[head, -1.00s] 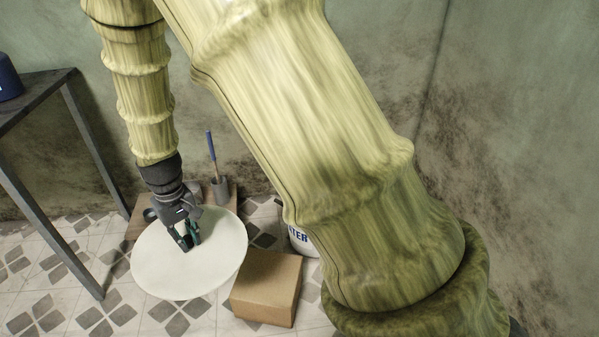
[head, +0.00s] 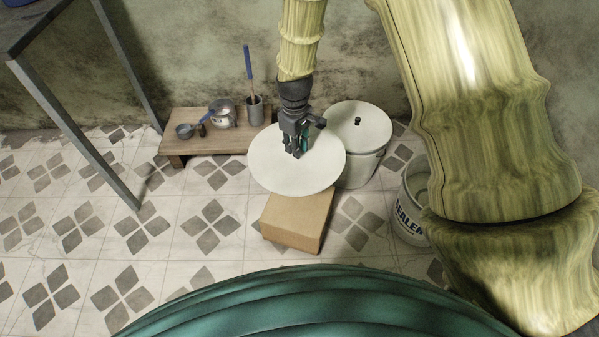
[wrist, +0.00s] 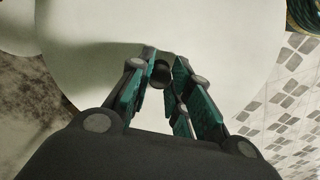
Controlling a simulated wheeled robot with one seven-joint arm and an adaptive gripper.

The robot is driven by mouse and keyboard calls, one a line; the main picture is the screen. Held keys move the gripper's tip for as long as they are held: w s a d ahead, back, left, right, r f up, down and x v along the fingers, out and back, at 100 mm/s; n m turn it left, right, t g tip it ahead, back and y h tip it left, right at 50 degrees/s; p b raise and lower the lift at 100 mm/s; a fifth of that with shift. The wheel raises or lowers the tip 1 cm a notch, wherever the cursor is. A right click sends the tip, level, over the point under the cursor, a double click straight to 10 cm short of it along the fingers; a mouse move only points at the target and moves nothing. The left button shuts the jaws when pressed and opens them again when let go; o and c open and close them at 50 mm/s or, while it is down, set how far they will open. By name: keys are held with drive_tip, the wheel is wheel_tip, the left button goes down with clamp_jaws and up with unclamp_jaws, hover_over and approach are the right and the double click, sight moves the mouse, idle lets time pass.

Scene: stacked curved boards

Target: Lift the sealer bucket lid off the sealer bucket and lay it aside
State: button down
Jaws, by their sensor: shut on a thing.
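The sealer bucket lid (head: 270,172) is a wide white disc with a small dark knob (wrist: 161,72). My gripper (head: 295,153) is shut on the knob and holds the lid in the air, roughly level. In the head view the lid overlaps the back of a cardboard box. In the wrist view the lid (wrist: 220,40) fills most of the picture below my fingers. The sealer bucket (head: 408,222), white with partly visible dark blue lettering, stands on the floor at right. Its top looks open, and my arm hides its right side.
A second white bucket (head: 365,168) with its own knobbed lid (head: 360,122) stands just right of the held lid. The cardboard box (head: 297,222) is below. A low wooden bench (head: 225,145) with cups and a brush is behind left. A table leg (head: 80,135) stands left; tiled floor is clear left of the box.

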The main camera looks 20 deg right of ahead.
wheel_tip(320, 180, down, 15)
drive_tip(key=n, duration=0.8)
drive_tip(key=shift+w+d, duration=0.35)
drive_tip(key=shift+d, duration=0.05)
drive_tip(key=shift+r+n, duration=0.2)
drive_tip(key=shift+n, duration=0.2)
drive_tip(key=shift+f+b, duration=2.3)
drive_tip(key=shift+f, duration=4.85)
drive_tip(key=shift+f, duration=0.6)
drive_tip(key=c, duration=1.2)
unclamp_jaws()
drive_tip(key=shift+c, duration=0.2)
